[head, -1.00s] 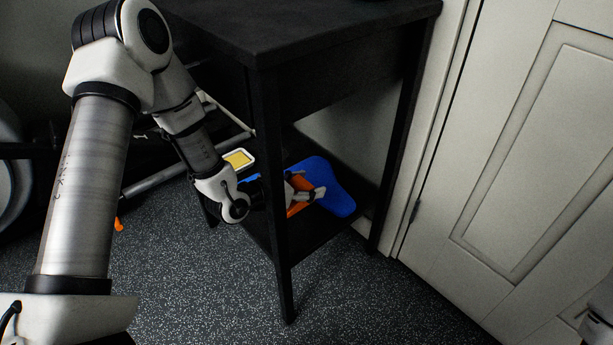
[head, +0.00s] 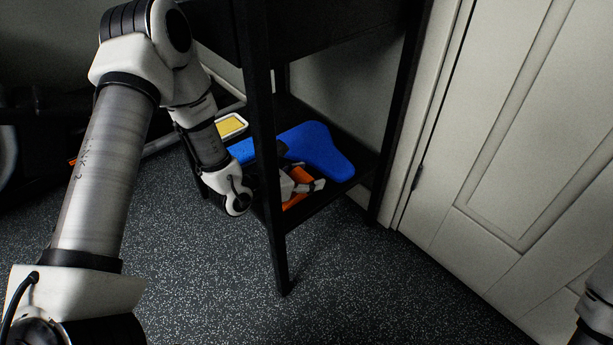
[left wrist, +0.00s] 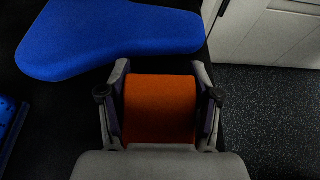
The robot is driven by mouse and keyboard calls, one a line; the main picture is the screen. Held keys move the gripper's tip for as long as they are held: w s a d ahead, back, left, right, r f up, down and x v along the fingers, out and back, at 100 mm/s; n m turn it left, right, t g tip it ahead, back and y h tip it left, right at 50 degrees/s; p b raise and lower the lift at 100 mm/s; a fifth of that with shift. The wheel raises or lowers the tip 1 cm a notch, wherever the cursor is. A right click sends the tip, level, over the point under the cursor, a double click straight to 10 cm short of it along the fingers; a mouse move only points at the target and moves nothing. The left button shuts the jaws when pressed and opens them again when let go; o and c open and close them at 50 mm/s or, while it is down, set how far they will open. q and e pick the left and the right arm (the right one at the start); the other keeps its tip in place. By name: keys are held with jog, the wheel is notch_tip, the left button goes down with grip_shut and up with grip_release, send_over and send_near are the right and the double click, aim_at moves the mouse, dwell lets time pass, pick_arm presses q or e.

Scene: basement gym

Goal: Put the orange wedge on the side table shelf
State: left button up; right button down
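The orange wedge (head: 298,200) is between the fingers of my left gripper (head: 311,178), at the front right of the side table's lower shelf (head: 325,205). In the left wrist view the wedge (left wrist: 160,110) fills the gap between the two fingers of the left gripper (left wrist: 160,75), which look closed on its sides. I cannot tell whether its underside touches the shelf. My left arm reaches in past the table's front leg (head: 268,170), which hides part of the gripper. My right gripper is not in view.
A blue pad (head: 318,148) lies on the shelf behind the wedge; it also shows in the left wrist view (left wrist: 110,35). A yellow item with a white rim (head: 231,126) is at the shelf's left. A white door (head: 520,150) stands at right. Speckled floor (head: 200,270) is clear in front.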

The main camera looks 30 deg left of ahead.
aim_at(298, 178)
pick_arm(q)
jog(key=shift+o, duration=1.1)
jog(key=shift+r, duration=0.3)
jog(key=p+v, duration=0.5)
jog(key=v, duration=0.2)
jog(key=shift+s+r, duration=0.1)
jog(key=shift+s, duration=0.15)
